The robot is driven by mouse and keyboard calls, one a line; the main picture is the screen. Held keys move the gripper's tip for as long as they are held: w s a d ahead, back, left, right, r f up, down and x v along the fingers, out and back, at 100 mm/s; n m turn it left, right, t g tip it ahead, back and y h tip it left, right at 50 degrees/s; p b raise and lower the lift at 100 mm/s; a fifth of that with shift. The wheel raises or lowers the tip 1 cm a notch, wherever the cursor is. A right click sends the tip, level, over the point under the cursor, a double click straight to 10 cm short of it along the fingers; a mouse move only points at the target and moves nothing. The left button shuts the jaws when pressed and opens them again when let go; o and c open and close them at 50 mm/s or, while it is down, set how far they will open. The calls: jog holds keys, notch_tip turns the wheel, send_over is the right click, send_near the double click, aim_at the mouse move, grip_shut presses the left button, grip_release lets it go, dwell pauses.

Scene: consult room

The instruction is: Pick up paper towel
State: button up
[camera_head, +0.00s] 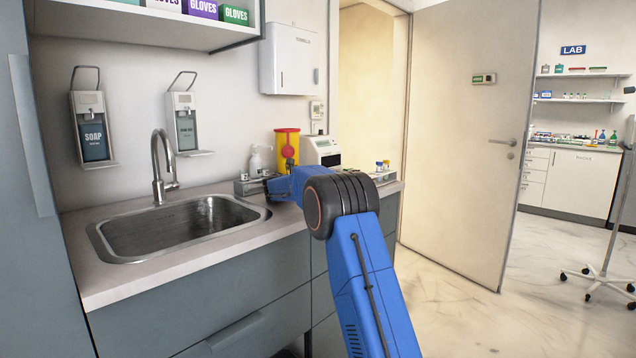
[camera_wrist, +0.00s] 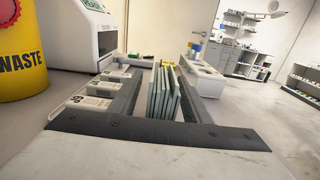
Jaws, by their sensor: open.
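No loose paper towel shows clearly in either view. A white wall dispenser with "TOWELS"-like lettering (camera_head: 290,62) hangs above the counter in the head view; no sheet is clearly seen hanging from it. My gripper (camera_head: 271,187) is at the end of my blue arm, low over the counter's back part, below and apart from the dispenser. It is open; its fingertips are mostly hidden by my arm.
A steel sink (camera_head: 178,228) with a tap (camera_head: 160,170) lies left. A soap bottle (camera_head: 255,161), a yellow waste bin (camera_head: 282,150) and a white device (camera_head: 320,150) stand at the back of the counter. A door (camera_head: 460,120) stands right; the floor before it is clear.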

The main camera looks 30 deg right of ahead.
jog(key=shift+c, duration=0.6)
grip_shut()
notch_tip(320, 180, up, 10)
dwell(0.4)
